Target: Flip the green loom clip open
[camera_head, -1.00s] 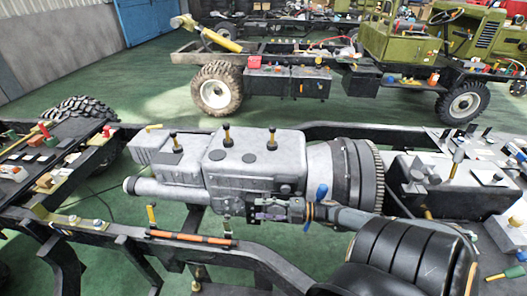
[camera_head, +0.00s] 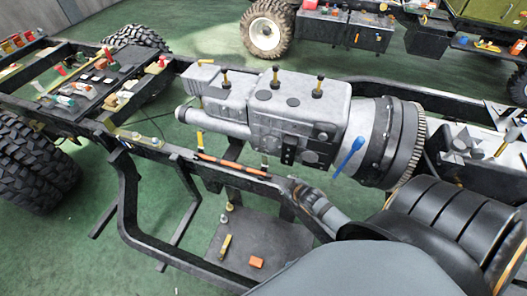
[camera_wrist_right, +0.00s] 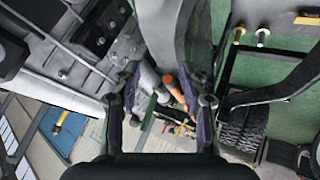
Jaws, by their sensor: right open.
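An orange loom (camera_head: 232,165) runs along the near chassis rail (camera_head: 150,150), below the grey gearbox (camera_head: 290,110). My right gripper (camera_head: 291,184) is by the rail, just right of the loom's right end, its fingers small and dark in the head view. In the right wrist view, my right gripper (camera_wrist_right: 165,100) is open, with purple pads. The loom's orange end (camera_wrist_right: 175,90) shows between the fingers, apparently beyond them. A small green piece (camera_wrist_right: 148,112) beside it may be the loom clip. I cannot make out its flap or pose. My left gripper is not in view.
A blue-handled lever (camera_head: 348,155) stands at the gearbox, close to my right arm. A black ridged form (camera_head: 445,225) fills the right foreground. Below the rail, a grey plate (camera_head: 260,235) holds an orange block (camera_head: 256,262) and small posts. Green floor is open at lower left.

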